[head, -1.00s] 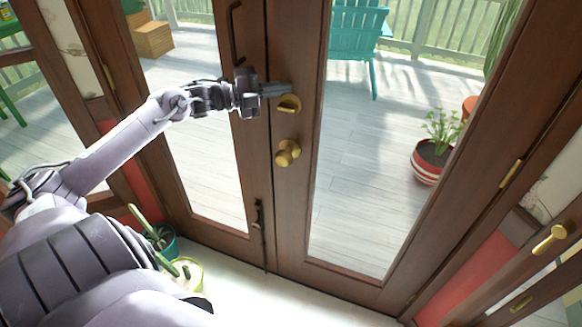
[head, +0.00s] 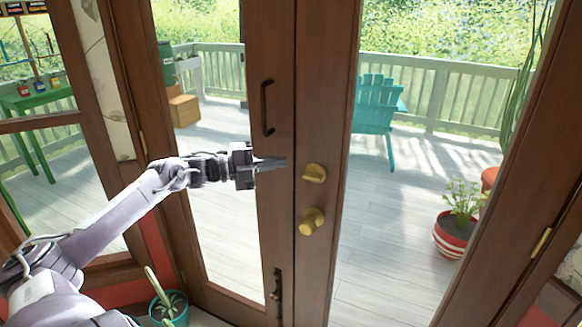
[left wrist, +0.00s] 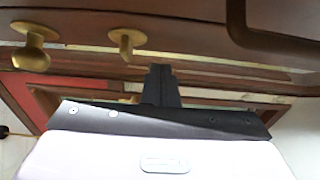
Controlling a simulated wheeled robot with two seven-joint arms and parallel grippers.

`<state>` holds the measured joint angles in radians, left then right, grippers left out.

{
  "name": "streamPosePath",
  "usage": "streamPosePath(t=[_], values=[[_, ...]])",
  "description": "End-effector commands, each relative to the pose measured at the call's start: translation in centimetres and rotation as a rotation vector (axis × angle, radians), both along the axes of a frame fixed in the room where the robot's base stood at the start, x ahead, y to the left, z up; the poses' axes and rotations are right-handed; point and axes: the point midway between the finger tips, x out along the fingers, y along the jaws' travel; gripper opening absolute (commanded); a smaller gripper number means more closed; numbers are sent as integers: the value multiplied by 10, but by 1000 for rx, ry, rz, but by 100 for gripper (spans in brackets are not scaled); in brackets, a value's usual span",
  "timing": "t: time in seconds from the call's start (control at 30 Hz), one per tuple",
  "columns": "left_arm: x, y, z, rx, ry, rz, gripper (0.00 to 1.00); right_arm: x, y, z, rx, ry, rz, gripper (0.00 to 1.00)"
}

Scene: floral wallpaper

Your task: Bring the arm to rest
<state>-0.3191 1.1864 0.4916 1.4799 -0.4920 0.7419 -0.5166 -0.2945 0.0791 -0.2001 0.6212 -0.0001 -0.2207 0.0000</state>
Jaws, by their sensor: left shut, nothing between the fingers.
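My left arm (head: 125,215) reaches in from the left in the head view, raised in front of the wooden double door. Its gripper (head: 281,163) is shut and empty. The fingertips end just left of the brass thumb-turn (head: 314,173), apart from it in the picture. In the left wrist view the shut fingers (left wrist: 161,72) point toward the door, below the brass thumb-turn (left wrist: 127,42). Whether they touch the door cannot be told. My right gripper is not in view.
The glazed door (head: 309,260) appears closed. It carries a brass knob (head: 311,221) and a dark pull handle (head: 267,107). A potted plant (head: 169,308) stands on the floor at lower left. Beyond the glass are a teal chair (head: 376,105) and a striped pot (head: 453,237).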

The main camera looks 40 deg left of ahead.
Motion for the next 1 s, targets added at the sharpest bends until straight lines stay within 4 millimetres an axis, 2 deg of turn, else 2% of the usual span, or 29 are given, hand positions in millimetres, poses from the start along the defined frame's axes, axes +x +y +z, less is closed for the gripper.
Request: streamPosePath(t=[0.07,0.2,0.4,0.57,0.67,0.77,0.87,1.0], values=[[-7,12,-2,0,2,1,0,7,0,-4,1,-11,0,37],[-15,25,-2,1,2,0,0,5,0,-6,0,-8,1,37],[-19,31,0,0,1,-2,0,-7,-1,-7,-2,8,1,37],[-19,31,-1,-3,3,1,0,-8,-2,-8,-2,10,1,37],[-20,40,-16,-27,24,36,0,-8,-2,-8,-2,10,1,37],[-23,61,-57,-91,81,126,0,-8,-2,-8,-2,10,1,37],[-32,87,-121,-184,173,260,0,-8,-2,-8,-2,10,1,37],[-57,110,-224,-319,326,453,0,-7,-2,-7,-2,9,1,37]])
